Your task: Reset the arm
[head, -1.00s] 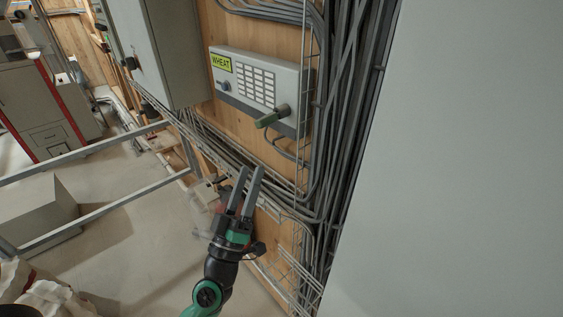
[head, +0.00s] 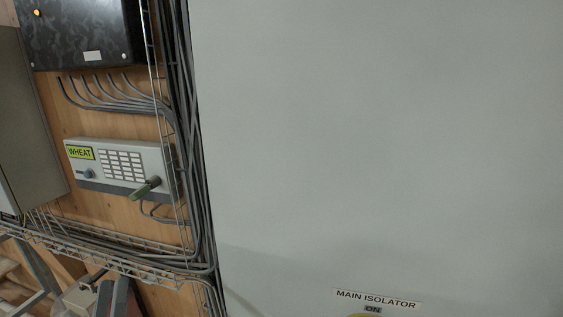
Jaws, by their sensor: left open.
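The rest of the left arm is out of the frame. My right gripper is not in view.
A large pale grey cabinet (head: 380,150) fills the right side, with a MAIN ISOLATOR label (head: 376,299) at its bottom. The WHEAT box has a green-handled lever (head: 146,188). Grey cables and a wire tray (head: 120,258) run around it. A black box (head: 80,35) hangs above.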

